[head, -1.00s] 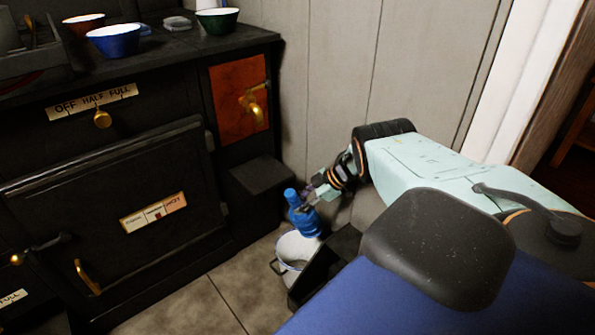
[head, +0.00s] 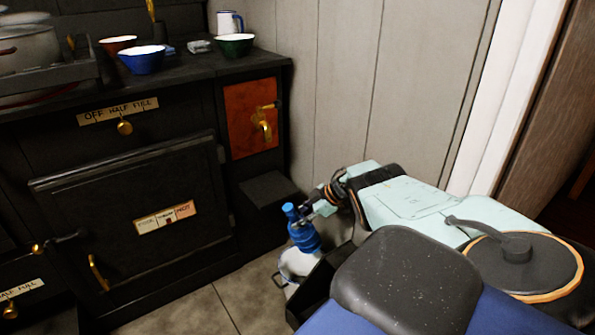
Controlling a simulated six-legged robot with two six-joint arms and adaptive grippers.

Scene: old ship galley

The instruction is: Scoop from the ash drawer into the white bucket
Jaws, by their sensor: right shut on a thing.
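The white bucket (head: 294,263) stands on the floor by the right end of the black stove. Its upper part is partly covered by a blue bottle-shaped thing (head: 303,236). My right gripper (head: 314,209), at the end of the pale green arm, is shut on this blue thing and holds it roughly upright over or just behind the bucket. I cannot tell whether it touches the rim. No scoop can be made out, and I cannot pick out the ash drawer for certain. My left gripper is out of view.
The stove (head: 110,240) fills the left, with a blue bowl (head: 143,64) and a green bowl (head: 235,48) on top. A black ledge (head: 270,190) juts out behind the bucket. A black box (head: 318,285) stands close on the right. Tiled floor (head: 240,295) lies open in front.

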